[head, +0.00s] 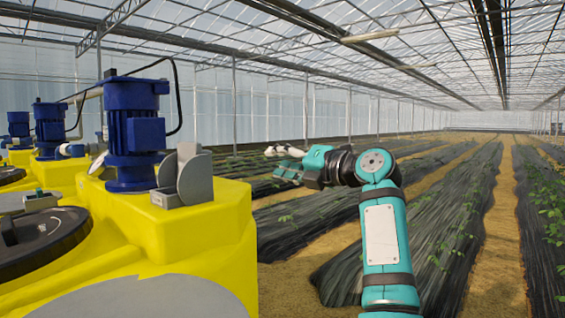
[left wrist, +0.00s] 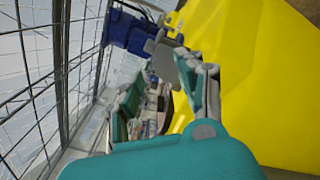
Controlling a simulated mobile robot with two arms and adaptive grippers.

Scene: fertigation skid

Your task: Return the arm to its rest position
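My left gripper (head: 278,161) is held in the air to the right of the yellow tank (head: 215,245), apart from it, with its fingers pointing left in the head view. My teal left arm rises from the bottom of that view and bends at the wrist. In the left wrist view, the two teal fingers of this gripper (left wrist: 160,88) stand apart with nothing between them. The yellow tank also shows in that view (left wrist: 270,80), beyond and to the right of the fingers. My right gripper is in neither view.
A blue motor pump (head: 135,130) and a grey bracket (head: 185,175) stand on top of the yellow tank. A black round lid (head: 35,240) lies at the left. Long rows of black-covered beds (head: 455,215) with plants fill the right. The air around my arm is clear there.

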